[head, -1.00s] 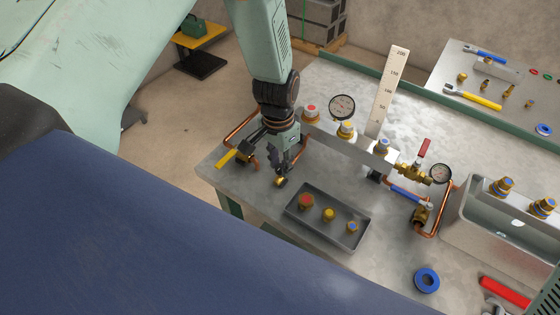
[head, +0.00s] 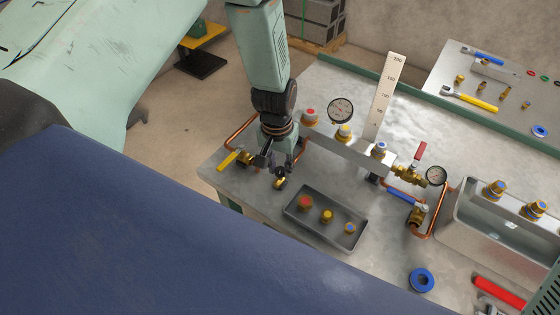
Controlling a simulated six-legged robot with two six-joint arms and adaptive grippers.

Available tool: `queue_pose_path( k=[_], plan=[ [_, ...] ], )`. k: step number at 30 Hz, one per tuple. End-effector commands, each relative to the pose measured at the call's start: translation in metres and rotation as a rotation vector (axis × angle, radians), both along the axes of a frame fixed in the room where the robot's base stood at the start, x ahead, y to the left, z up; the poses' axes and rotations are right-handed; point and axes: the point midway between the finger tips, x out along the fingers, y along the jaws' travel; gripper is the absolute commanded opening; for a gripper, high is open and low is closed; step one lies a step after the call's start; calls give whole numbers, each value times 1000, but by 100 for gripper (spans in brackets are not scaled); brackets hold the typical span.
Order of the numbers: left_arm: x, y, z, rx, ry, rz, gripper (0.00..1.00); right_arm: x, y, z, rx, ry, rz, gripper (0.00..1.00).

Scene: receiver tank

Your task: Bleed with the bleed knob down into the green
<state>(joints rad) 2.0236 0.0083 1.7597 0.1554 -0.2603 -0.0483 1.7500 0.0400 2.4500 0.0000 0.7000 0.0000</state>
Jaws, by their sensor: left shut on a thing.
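My left gripper (head: 279,173) reaches down at the left end of the steel bench and is shut on the small brass bleed knob (head: 279,184). The fingers hide part of the knob. A round gauge (head: 341,110) stands behind the manifold, and a second gauge (head: 436,176) is at its right end. Their needles and any green band are too small to read. A tall white scale plate (head: 384,97) rises behind the manifold. My right gripper is not in view.
A yellow lever (head: 228,161) and copper pipe lie just left of the gripper. A grey tray (head: 325,218) with three brass fittings is close on its right. A blue lever (head: 402,197), a red lever (head: 421,150) and a blue ring (head: 422,280) are farther right.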

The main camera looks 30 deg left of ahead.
Motion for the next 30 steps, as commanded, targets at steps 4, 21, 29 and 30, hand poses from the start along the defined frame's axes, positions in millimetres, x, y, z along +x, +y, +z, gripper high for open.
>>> queue_pose_path(
  k=[4, 21, 29, 30],
  plan=[
    [-3, 0, 0, 0, 9, 97, 0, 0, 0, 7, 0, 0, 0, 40],
    [-4, -1, -2, 0, 10, 256, 0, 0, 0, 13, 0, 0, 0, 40],
    [-4, -1, -2, 0, 10, 255, 0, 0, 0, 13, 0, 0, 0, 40],
    [-4, -1, -2, 0, 10, 255, 0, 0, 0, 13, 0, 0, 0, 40]
  ],
)
